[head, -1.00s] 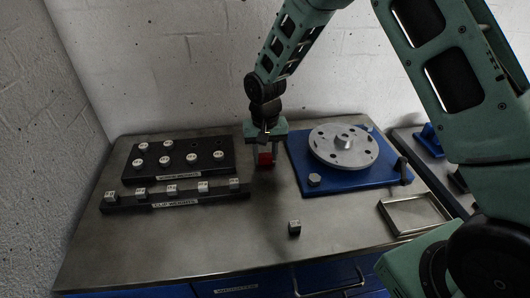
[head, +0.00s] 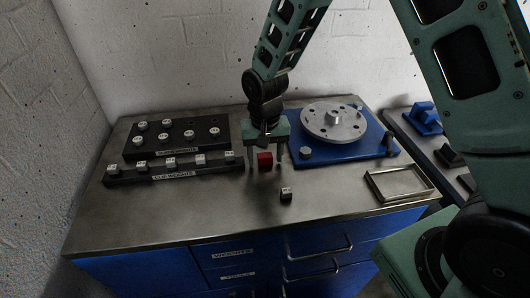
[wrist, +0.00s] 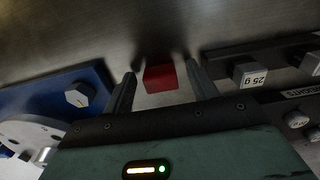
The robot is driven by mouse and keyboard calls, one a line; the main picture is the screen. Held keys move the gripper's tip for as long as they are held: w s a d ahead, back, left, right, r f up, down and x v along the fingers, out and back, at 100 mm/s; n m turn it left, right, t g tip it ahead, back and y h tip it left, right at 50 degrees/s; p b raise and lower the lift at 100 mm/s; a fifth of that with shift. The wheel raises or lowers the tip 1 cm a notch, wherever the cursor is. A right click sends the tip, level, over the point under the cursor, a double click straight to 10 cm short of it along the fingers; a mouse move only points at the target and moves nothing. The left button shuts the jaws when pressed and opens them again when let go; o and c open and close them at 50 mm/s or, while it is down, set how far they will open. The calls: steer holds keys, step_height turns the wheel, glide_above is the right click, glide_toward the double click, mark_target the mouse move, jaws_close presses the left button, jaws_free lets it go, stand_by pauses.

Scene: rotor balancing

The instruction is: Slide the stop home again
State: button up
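The red block (head: 265,161), which I take to be the stop, is on the bench between the clip-weight rack and the blue base plate. It also shows in the wrist view (wrist: 160,78). My gripper (head: 265,163) points down over it, one finger on each side. In the wrist view my gripper (wrist: 160,88) is open, with a narrow gap between the block and each finger. The underside of the block is hidden.
The blue base plate (head: 350,150) with the grey rotor disc (head: 333,121) is close on the right. The clip-weight rack (head: 175,171) is close on the left. A small cube weight (head: 286,193) stands in front; a metal tray (head: 400,184) lies front right.

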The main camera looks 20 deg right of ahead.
mark_target(265, 156)
steer(key=shift+w+r, duration=0.1)
steer(key=shift+r, duration=0.3)
step_height(265, 156, up, 17)
steer(key=b, duration=0.1)
steer(key=shift+f+b, duration=0.2)
steer(key=shift+b, duration=0.1)
steer(key=s+a+f+n, duration=0.2)
steer(key=s+n, duration=0.3)
steer(key=s, duration=0.7)
steer(key=s+a+f+n, duration=0.1)
steer(key=s+a+n, duration=0.2)
steer(key=s, duration=1)
steer(key=shift+s+f+n+y, duration=0.3)
steer(key=shift+f+n, duration=0.1)
steer(key=shift+n, duration=0.6)
